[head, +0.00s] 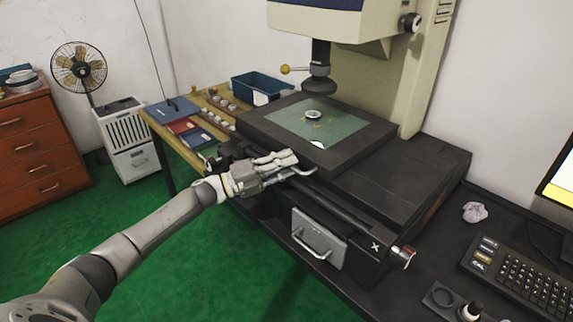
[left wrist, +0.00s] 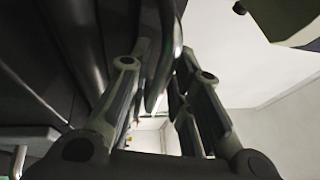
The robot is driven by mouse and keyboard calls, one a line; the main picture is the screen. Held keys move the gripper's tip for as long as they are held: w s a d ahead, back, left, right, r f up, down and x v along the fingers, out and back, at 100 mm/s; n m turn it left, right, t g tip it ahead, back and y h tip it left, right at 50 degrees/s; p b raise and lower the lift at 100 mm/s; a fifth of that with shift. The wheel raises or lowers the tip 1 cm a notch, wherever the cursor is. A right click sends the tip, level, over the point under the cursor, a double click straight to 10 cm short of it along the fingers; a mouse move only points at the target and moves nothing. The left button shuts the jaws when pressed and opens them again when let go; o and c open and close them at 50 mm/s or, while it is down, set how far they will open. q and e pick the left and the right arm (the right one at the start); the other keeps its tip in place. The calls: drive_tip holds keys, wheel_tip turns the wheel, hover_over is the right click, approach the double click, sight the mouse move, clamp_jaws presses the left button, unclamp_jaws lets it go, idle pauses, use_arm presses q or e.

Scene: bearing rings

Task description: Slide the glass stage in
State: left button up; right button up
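The glass stage (head: 345,128) is a greenish pane in a dark frame (head: 262,133) on top of the measuring machine, under its lens (head: 319,80). A small metal ring (head: 313,115) lies on the glass. My left gripper (head: 290,165) is at the front edge of the stage, beside a pale curved handle (head: 302,172). In the left wrist view a dark curved bar (left wrist: 165,50) runs between the two fingers (left wrist: 165,75). The fingers look apart; whether either touches the bar is hard to tell. My right gripper is out of view.
The machine's dark base carries a plate with a pull handle (head: 318,240) and a knob (head: 403,257). A keyboard (head: 520,285) and crumpled paper (head: 474,212) lie at right. A side table at left holds a blue bin (head: 258,88) and trays (head: 172,108).

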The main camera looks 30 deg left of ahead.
use_arm(q)
drive_tip(key=v, duration=1.2)
